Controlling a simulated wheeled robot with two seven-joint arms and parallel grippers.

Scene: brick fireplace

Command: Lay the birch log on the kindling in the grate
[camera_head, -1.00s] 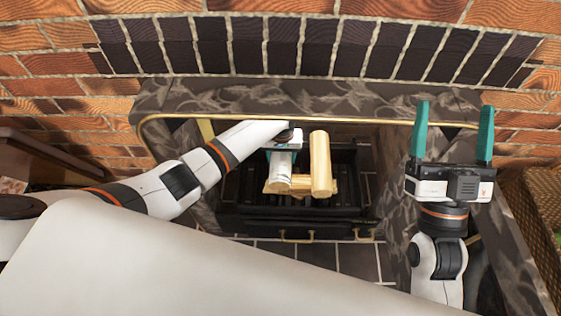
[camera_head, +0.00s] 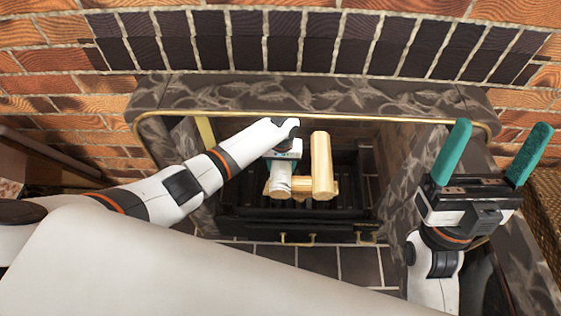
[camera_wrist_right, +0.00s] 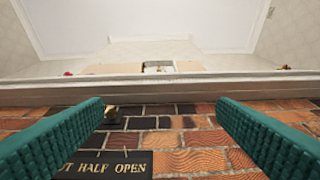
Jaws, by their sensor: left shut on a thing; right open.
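The birch log (camera_head: 281,181), white with a pale cut end, is in my left gripper (camera_head: 283,157) inside the fireplace. My left gripper is shut on it, with its fingers mostly hidden by the wrist. The log is over the left part of the kindling (camera_head: 301,187); I cannot tell whether it touches. The kindling lies in the black grate (camera_head: 347,197). A pale yellow log (camera_head: 322,165) lies just to the right of the birch log. My right gripper (camera_head: 495,155), with green fingers, is open and empty, right of the hearth; it also shows in the right wrist view (camera_wrist_right: 160,118).
A dark patterned stone surround (camera_head: 310,92) with a brass-coloured edge frames the opening. Brick wall lies above and beside it. Dark tiles (camera_head: 315,258) lie before the grate. A wicker basket (camera_head: 545,200) stands far right. A dark sign (camera_wrist_right: 105,165) shows in the right wrist view.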

